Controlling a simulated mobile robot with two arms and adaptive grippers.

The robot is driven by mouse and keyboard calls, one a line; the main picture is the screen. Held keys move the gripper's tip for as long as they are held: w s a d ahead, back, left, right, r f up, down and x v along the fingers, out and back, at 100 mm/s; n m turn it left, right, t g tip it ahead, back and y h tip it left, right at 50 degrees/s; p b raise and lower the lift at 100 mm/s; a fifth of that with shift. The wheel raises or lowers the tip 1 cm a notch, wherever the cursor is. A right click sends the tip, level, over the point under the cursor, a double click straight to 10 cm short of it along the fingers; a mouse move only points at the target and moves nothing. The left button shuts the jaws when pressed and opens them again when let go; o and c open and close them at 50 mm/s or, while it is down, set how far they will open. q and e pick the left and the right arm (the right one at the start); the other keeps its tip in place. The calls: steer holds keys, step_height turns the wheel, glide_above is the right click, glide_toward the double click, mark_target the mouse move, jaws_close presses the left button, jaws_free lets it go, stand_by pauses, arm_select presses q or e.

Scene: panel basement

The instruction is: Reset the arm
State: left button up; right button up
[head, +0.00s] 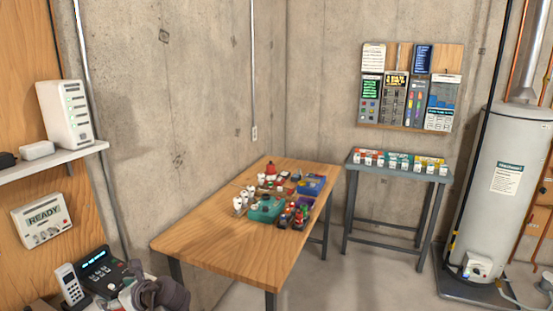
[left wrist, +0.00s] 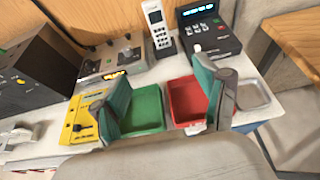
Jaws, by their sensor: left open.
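My left gripper (head: 150,288) shows at the bottom left of the head view, beside the desk phone. In the left wrist view my left gripper (left wrist: 165,108) has its two teal-padded fingers spread apart with nothing between them. Beyond the fingers lie a green tray (left wrist: 145,112) and a red tray (left wrist: 186,100) on a white surface. The fingers overlap the trays in the picture; I cannot tell whether they touch. My right gripper is in neither view.
A cordless handset (head: 70,284) and a dark desk phone (head: 100,270) stand close to the gripper. A yellow box (left wrist: 80,120) lies by the left finger. A wooden table (head: 205,245) holds several small devices. The floor before the water heater (head: 505,190) is clear.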

arm_select(q)
steer(key=s+d+f+n+h+b, duration=0.25)
steer(key=s+f, duration=0.25)
steer(key=f, duration=0.9)
steer(key=s+d+f+n+h+b, duration=0.1)
steer(key=s+d+f+h+b, duration=0.25)
steer(key=f, duration=1.15)
steer(key=s+d+f+n+h+b, duration=0.15)
steer(key=s+d+f, duration=0.35)
steer(key=f, duration=0.9)
steer(key=s+d+f+n+g+h+b, duration=0.15)
steer(key=s+f+n, duration=0.25)
steer(key=s+f, duration=0.5)
steer(key=s+d+f+n+g+h+b, duration=0.1)
steer(key=s+d+f+n+h, duration=0.15)
steer(key=s+f, duration=0.7)
steer(key=s+d+f+n+g+b, duration=0.1)
steer(key=s+n, duration=0.3)
steer(key=s, duration=0.7)
steer(key=s+f+n+b, duration=0.2)
steer(key=s+f+n, duration=0.2)
steer(key=s, duration=0.7)
steer(key=shift+d+g+h, duration=0.35)
steer(key=shift+d+h, duration=0.05)
steer(key=shift+h, duration=0.05)
